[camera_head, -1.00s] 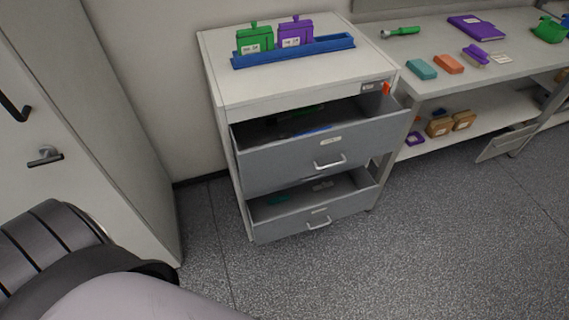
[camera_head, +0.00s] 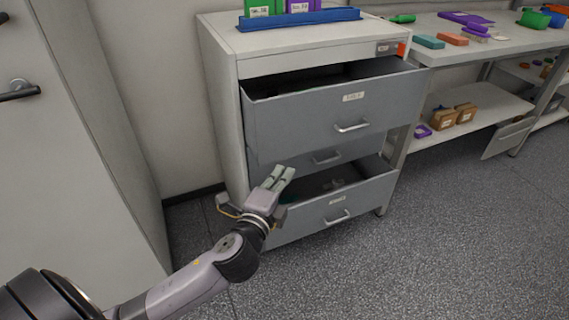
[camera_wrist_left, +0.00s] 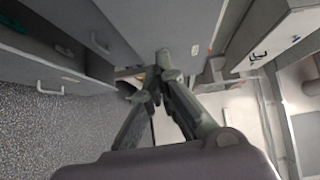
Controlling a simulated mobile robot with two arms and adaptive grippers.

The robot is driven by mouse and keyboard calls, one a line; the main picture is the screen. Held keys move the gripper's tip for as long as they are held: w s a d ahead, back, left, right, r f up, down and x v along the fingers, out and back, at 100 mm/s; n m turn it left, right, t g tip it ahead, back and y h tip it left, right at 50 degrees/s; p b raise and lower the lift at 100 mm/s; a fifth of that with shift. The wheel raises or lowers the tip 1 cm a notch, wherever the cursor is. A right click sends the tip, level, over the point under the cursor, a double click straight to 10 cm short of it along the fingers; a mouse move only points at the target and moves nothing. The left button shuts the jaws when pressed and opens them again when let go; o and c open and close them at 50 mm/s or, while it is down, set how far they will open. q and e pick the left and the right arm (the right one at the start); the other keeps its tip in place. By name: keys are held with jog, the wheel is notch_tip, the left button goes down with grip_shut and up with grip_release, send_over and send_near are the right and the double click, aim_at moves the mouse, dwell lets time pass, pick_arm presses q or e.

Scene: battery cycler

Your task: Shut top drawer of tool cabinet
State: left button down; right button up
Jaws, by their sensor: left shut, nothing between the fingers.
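The grey tool cabinet (camera_head: 222,110) stands in the middle of the head view. Its top drawer (camera_head: 300,123) is pulled out, with a white label and a bar handle (camera_head: 352,127) on its front. My left gripper (camera_head: 281,176) is shut and empty. In the head view it shows below the lower left part of the top drawer front, near the open bottom drawer (camera_head: 310,215). The left wrist view shows its fingertips (camera_wrist_left: 158,84) together near a grey panel; whether they touch it I cannot tell. My right gripper is not in view.
The middle drawer (camera_head: 330,157) looks shut. A blue rack (camera_head: 300,20) with green and purple items stands on the cabinet top. A workbench (camera_head: 480,50) with tools stands at the right, a tall white cabinet (camera_head: 60,150) at the left. The floor in front is clear.

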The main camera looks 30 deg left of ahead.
pick_arm(q)
jog(key=w+a, duration=0.1)
jog(key=w, duration=0.3)
jog(key=w+a, duration=0.1)
jog(key=w, duration=0.3)
jog(key=w+a+r, duration=0.1)
jog(key=w+a, duration=0.1)
jog(key=w, duration=0.2)
jog(key=shift+b, duration=0.4)
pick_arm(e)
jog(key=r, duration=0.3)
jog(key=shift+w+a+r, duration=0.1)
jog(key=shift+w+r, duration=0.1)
pick_arm(q)
jog(key=shift+w+a, duration=0.25)
jog(key=shift+a, duration=0.1)
jog(key=w+a, duration=0.4)
jog(key=a, duration=0.1)
jog(key=w+a, duration=0.2)
jog(key=a, duration=0.1)
jog(key=shift+w+a+p, duration=0.15)
jog(key=shift+w+p, duration=0.1)
jog(key=shift+p, duration=0.1)
jog(key=shift+a+r, duration=0.2)
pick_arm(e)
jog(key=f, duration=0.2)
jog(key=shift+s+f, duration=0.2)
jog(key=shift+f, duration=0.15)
